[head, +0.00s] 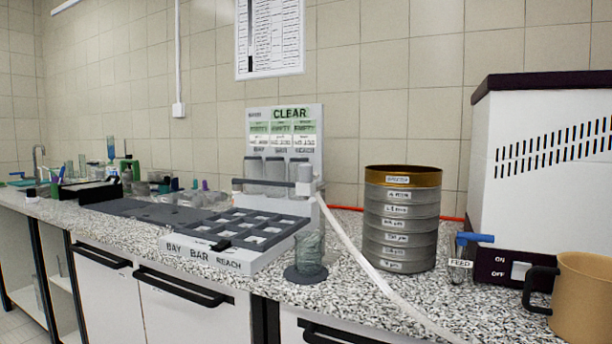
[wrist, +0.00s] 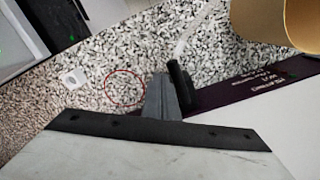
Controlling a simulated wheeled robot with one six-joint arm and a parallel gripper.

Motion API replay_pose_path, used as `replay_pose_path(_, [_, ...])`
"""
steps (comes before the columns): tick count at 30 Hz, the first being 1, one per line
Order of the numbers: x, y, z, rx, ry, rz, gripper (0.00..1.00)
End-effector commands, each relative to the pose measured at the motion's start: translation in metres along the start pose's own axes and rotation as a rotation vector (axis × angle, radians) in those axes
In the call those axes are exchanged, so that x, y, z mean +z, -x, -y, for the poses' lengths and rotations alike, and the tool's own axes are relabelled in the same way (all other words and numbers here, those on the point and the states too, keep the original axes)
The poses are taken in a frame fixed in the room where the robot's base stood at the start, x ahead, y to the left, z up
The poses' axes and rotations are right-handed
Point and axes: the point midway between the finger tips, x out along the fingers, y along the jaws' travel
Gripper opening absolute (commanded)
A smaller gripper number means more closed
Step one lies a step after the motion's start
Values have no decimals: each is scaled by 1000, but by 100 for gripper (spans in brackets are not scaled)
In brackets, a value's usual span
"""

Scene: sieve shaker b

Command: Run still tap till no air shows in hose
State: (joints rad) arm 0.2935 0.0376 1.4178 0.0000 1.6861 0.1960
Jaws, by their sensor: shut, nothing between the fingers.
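The white still (head: 540,150) stands at the right in the head view, with a dark lower front and an ON/OFF switch (head: 521,271). A tap (head: 462,248) with a blue handle (head: 475,238) and a FEED label is at its left side. A pale hose (head: 370,270) runs from the rack panel down across the counter. My gripper (wrist: 161,80) is shut and empty in the wrist view, its tips beside a black stub (wrist: 178,74). A pale translucent tube (wrist: 200,30) reaches that stub. I cannot tell whether air is in either. My gripper is outside the head view.
A tan mug (head: 585,300) is at the right front, close to the gripper in the wrist view (wrist: 285,22). A sieve stack (head: 403,225), a glass beaker (head: 310,250) and a labelled tray (head: 225,256) stand on the counter. A red cord (head: 345,208) runs behind the sieves.

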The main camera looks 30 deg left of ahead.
Motion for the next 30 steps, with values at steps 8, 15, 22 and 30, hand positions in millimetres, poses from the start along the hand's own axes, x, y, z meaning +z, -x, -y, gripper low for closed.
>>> replay_pose_path(8, [3, 0, 6, 0, 1, 0, 0])
replay_pose_path(15, [6, 0, 10, 0, 1, 0, 0])
replay_pose_path(22, [6, 0, 11, 0, 1, 0, 0])
replay_pose_path(30, [9, 0, 20, 0, 1, 0, 0])
